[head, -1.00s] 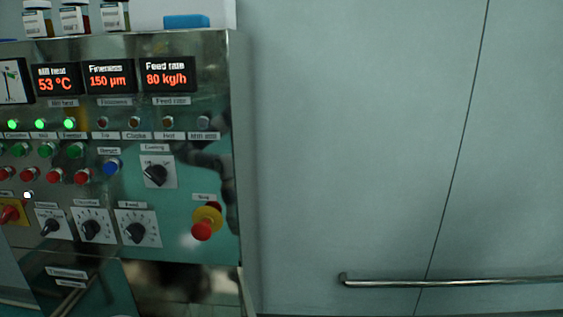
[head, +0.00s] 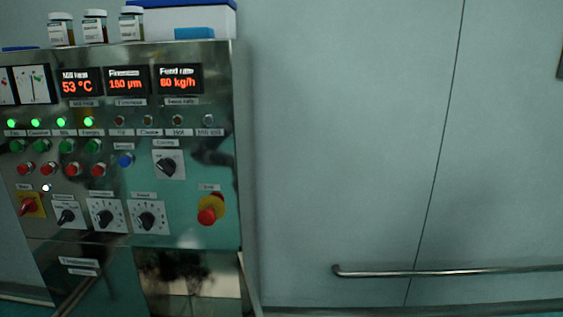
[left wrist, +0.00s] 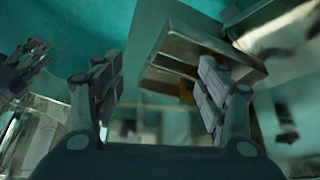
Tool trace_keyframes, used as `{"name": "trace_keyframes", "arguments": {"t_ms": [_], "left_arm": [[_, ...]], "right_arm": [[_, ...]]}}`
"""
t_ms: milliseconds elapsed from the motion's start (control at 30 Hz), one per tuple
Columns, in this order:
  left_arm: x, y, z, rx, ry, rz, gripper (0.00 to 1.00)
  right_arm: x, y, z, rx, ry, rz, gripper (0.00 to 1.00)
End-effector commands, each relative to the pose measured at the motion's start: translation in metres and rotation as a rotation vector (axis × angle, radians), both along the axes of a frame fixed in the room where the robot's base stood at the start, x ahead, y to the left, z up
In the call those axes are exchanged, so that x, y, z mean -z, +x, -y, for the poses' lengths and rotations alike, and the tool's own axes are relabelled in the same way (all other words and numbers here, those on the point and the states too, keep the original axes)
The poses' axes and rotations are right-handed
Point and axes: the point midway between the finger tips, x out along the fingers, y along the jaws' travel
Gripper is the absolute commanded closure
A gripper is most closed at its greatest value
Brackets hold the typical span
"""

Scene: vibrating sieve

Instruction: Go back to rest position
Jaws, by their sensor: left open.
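My left gripper (left wrist: 158,100) shows in the left wrist view, open, with nothing between its two fingers. Neither of my grippers shows in the head view. The steel control panel (head: 130,190) stands at the left of the head view, with its displays (head: 128,79) reading 53 °C, 150 µm and what looks like 60 or 80 kg/h. Several green lamps are lit on it. A red and yellow stop button (head: 211,209) sits at its lower right. In the left wrist view, a metal box-like part (left wrist: 205,45) lies beyond the fingers.
Several small jars (head: 95,28) and a white box (head: 190,20) stand on top of or behind the panel. A plain wall (head: 340,150) fills the right, with a metal rail (head: 440,271) along it. The space in front of the wall looks clear.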

Motion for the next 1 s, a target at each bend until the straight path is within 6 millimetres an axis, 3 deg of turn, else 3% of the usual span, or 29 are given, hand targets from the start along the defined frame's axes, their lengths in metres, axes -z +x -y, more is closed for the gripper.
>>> {"name": "trace_keyframes", "arguments": {"t_ms": [267, 433, 700, 967, 1000], "left_arm": [[0.036, -0.003, 0.022, -0.111, -0.063, 0.018, 0.33], [0.08, -0.018, 0.02, -0.282, -0.081, 0.001, 0.33], [0.155, -0.079, -0.019, -0.556, 0.006, -0.084, 0.33], [0.205, -0.158, -0.057, -0.726, 0.134, -0.187, 0.33], [0.203, -0.156, -0.059, -0.724, 0.138, -0.185, 0.33]], "right_arm": [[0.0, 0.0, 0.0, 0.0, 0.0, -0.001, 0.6], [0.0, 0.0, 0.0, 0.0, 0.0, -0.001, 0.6], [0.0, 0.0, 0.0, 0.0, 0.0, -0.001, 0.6], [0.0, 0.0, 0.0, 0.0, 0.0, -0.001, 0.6], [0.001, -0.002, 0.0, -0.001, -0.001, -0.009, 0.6]]}}
